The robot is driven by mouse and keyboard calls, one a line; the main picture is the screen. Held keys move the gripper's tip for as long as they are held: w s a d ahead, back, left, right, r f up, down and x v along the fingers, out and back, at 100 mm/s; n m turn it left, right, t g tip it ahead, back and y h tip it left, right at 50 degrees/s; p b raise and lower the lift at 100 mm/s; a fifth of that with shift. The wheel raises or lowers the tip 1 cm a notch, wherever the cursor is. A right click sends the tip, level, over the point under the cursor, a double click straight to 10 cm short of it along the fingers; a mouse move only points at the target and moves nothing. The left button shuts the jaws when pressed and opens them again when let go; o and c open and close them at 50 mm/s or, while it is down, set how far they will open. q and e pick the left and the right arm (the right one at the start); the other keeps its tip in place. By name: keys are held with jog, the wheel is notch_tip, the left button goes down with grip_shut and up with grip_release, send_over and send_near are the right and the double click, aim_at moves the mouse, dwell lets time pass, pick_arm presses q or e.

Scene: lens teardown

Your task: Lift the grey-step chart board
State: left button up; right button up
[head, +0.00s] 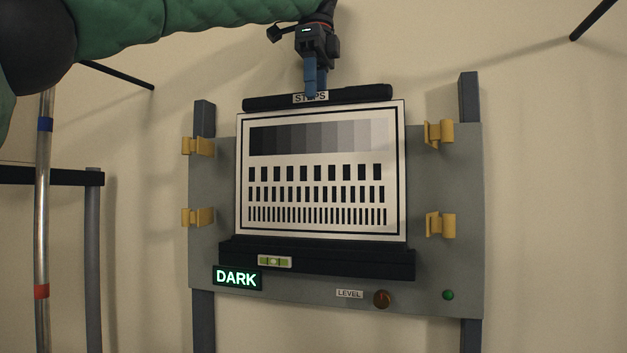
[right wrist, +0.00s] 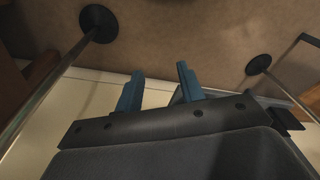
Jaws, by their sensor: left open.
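The grey-step chart board (head: 320,212) is a white panel with a row of grey steps and rows of black bars. It stands on a dark ledge (head: 320,262) of a grey backing panel, tilted slightly in the picture. A dark bar (head: 362,96) labelled "STEPS" runs along its top edge. My left gripper (head: 311,92) is open and points down at the middle of this bar; its blue fingers hide part of the label. I cannot tell whether they touch it. My right gripper (right wrist: 160,88) shows in the right wrist view, fingers apart and empty.
Yellow clips (head: 440,133) flank the board on both sides. A green bubble level (head: 274,262), a lit "DARK" sign (head: 237,278), a brown knob (head: 382,299) labelled "LEVEL" and a green lamp (head: 448,295) sit below. A metal pole (head: 43,210) stands at left.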

aim_at(316, 106)
pick_arm(q)
notch_tip(316, 106, down, 3)
jog(key=shift+w+f+b, duration=0.15)
jog(key=shift+f+b, duration=0.05)
jog(key=shift+b, duration=0.25)
jog(key=shift+f, duration=0.1)
pick_arm(e)
jog(key=r, duration=0.5)
jog(key=shift+w+a+r, duration=0.2)
jog(key=shift+w+r, duration=0.05)
jog(key=shift+w, duration=0.05)
pick_arm(q)
grip_shut()
